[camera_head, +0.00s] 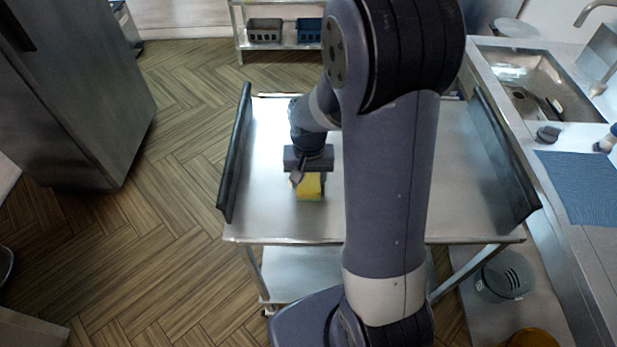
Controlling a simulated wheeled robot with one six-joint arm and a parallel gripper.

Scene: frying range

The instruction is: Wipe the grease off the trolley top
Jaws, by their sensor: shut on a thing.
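The metal trolley (270,222) stands in front of me, with dark raised rails along its left and right sides. My gripper (308,178) is over the left half of its top, shut on a yellow sponge (309,190) with a thin greenish lower edge. The sponge is at or very near the surface; I cannot tell for sure whether it touches. No grease shows clearly on the visible part of the top. My arm hides the middle of the trolley top.
A counter with a sink (540,85) and a blue cloth (580,187) runs along the right. A steel cabinet (75,100) stands at the left. A shelf with a grey crate (265,31) and a blue crate (308,30) is behind. Wooden floor is clear left of the trolley.

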